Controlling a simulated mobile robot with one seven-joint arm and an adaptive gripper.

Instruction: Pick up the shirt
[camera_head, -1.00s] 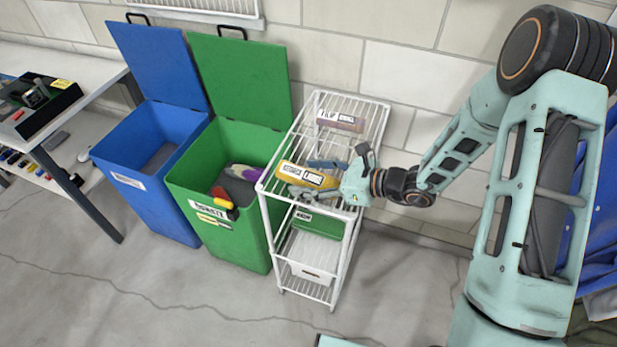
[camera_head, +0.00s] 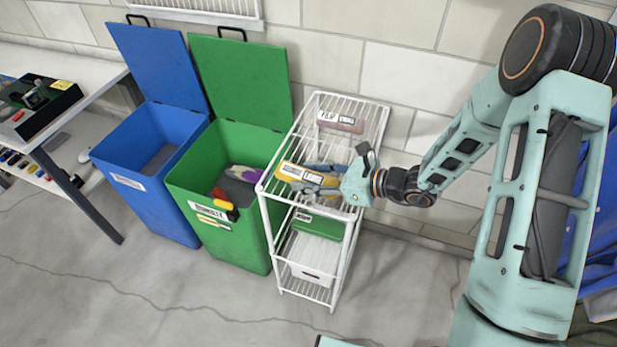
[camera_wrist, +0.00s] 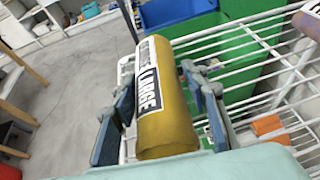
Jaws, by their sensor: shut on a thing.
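A yellow rolled shirt (camera_head: 299,174) with a black-and-white label lies at the front left of the top shelf of the white wire rack (camera_head: 352,110). My gripper (camera_head: 318,176) is at its right end. In the wrist view the roll (camera_wrist: 167,126) lies between the two blue-grey fingers of my gripper (camera_wrist: 163,118), and its label reads "LARGE". The fingers are shut on the roll. Part of the roll is hidden by the gripper in the head view.
Another labelled roll (camera_head: 341,122) lies at the back of the top shelf. A green bin (camera_head: 230,235) holding items stands close left of the rack, with an open blue bin (camera_head: 150,205) beyond it. A worktable (camera_head: 62,120) is at far left.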

